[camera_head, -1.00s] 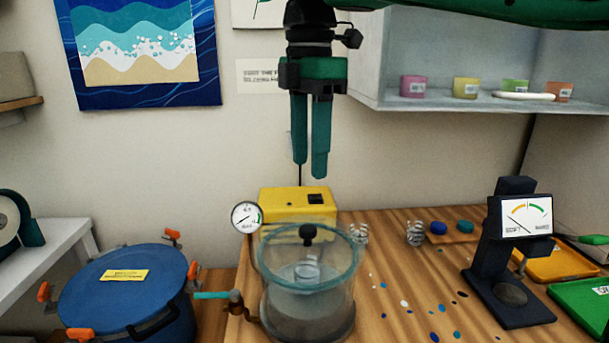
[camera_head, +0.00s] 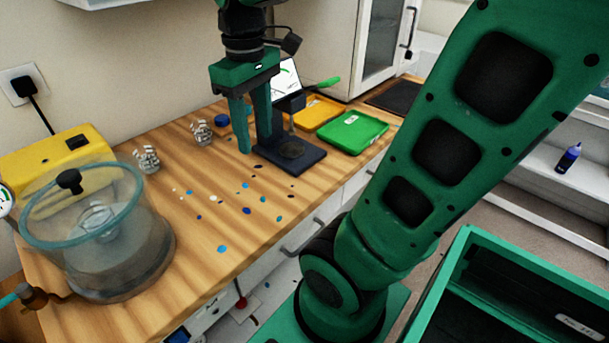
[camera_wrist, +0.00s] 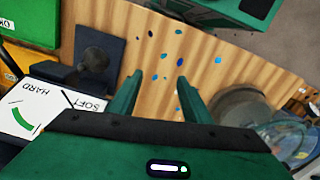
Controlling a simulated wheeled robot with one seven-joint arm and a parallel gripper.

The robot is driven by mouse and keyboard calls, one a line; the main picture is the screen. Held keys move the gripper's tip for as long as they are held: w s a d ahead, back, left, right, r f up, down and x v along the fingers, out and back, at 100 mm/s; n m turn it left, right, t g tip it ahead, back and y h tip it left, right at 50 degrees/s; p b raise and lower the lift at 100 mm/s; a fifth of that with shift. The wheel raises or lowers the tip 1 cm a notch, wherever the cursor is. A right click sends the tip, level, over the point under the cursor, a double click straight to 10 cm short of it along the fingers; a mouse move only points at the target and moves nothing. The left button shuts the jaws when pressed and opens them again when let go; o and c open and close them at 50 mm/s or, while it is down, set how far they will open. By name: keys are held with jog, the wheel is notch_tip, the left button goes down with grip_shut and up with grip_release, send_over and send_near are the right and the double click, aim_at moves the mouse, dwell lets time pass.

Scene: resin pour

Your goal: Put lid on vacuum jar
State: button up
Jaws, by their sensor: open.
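The vacuum jar (camera_head: 135,265) is a clear, greyish round vessel at the left of the wooden bench. A clear lid with a teal rim (camera_head: 132,210) and black knob (camera_head: 69,181) lies across its mouth; I cannot tell how exactly it is seated. A small clear cup (camera_head: 97,220) shows inside. My gripper (camera_head: 256,142) is open and empty above the bench, right of the jar and in front of the hardness gauge. In the wrist view, the open fingers (camera_wrist: 157,95) have nothing between them, and the jar (camera_wrist: 238,108) is to their right.
A yellow pump box (camera_head: 45,160) stands behind the jar. The dark gauge stand (camera_head: 300,158), orange tray (camera_head: 315,112) and green tray (camera_head: 352,132) are farther right. Coloured spots dot the mostly clear bench middle. A green-rimmed bin (camera_head: 455,265) is at lower right.

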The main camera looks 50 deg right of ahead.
jog(key=s+d+f+m, duration=0.4)
jog(key=s+f+m, duration=0.4)
jog(key=s, duration=0.3)
jog(key=shift+s+d+f, duration=0.15)
jog(key=shift+d+f, duration=0.2)
jog(key=shift+f, duration=0.25)
jog(key=shift+w+f, duration=0.3)
jog(key=shift+w, duration=0.45)
jog(key=shift+s+r, duration=0.1)
jog(key=c, duration=0.4)
